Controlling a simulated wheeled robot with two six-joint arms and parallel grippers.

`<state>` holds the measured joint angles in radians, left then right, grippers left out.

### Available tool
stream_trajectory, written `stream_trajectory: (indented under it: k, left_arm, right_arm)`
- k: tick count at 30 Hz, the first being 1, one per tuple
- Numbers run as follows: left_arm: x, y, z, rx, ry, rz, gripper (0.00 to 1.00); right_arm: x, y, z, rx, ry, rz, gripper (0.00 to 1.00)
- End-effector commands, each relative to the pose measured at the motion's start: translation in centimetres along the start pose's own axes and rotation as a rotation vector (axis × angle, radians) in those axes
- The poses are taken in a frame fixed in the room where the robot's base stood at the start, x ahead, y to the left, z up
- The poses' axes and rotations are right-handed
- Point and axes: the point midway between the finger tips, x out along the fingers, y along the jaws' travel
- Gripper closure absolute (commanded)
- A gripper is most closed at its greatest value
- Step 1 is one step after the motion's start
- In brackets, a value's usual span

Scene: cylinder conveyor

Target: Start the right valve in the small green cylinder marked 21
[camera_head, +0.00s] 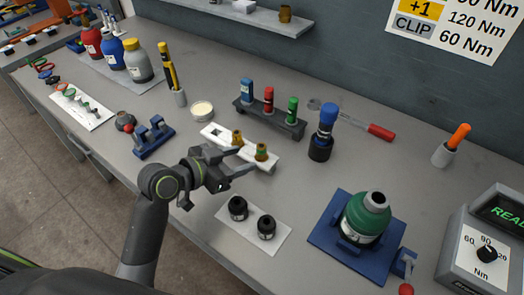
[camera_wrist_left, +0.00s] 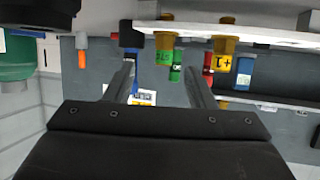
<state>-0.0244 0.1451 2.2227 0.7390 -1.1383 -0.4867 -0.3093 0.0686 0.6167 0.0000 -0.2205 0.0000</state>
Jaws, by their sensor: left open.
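The small green cylinder (camera_head: 292,110) stands upright in a dark rack (camera_head: 268,122), right of a red one (camera_head: 268,99) and a blue one (camera_head: 246,90). Its marking is too small to read. Two brass valves stand in a white holder (camera_head: 213,132): the left valve (camera_head: 237,138) and the right valve (camera_head: 261,151), which has a green band. My left gripper (camera_head: 243,173) is open in front of the holder. In the left wrist view, the green-banded valve (camera_wrist_left: 164,42) shows between its fingers. My right gripper is not in view.
A large green cylinder (camera_head: 362,216) sits in a blue cradle (camera_head: 323,238) at right. Two black caps (camera_head: 238,208) lie on a white mat near the front. A torque display box (camera_head: 480,250) is at far right.

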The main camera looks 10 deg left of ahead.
Motion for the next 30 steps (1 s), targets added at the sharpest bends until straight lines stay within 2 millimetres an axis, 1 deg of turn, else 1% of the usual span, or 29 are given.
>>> stream_trajectory:
  k: [3,6,9,16,21,24,27,30]
  left_arm:
    - [2.2,0.1,-0.2,-0.006,0.001,0.002,0.50]
    - [3.8,0.0,-0.2,-0.004,0.000,0.001,0.50]
    - [4.7,0.0,-0.1,-0.002,0.000,0.001,0.50]
    - [5.8,-0.1,-0.2,0.000,0.000,0.000,0.50]
    - [7.8,-0.5,-0.6,-0.001,-0.001,0.001,0.50]
    - [9.0,-0.7,-0.5,-0.002,-0.001,0.001,0.50]
    - [9.9,-0.6,-0.4,-0.002,-0.001,0.000,0.50]
    - [10.4,-0.7,-0.3,0.000,-0.001,0.000,0.50]
  right_arm:
    - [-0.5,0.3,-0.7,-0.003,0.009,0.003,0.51]
    - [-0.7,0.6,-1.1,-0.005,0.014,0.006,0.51]
    - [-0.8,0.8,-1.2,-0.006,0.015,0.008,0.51]
    - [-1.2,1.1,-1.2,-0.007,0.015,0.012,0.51]
    - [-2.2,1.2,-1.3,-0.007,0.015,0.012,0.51]
    - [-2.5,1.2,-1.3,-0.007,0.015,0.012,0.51]
    - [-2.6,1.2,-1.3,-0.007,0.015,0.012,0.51]
    - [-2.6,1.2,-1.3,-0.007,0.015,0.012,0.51]
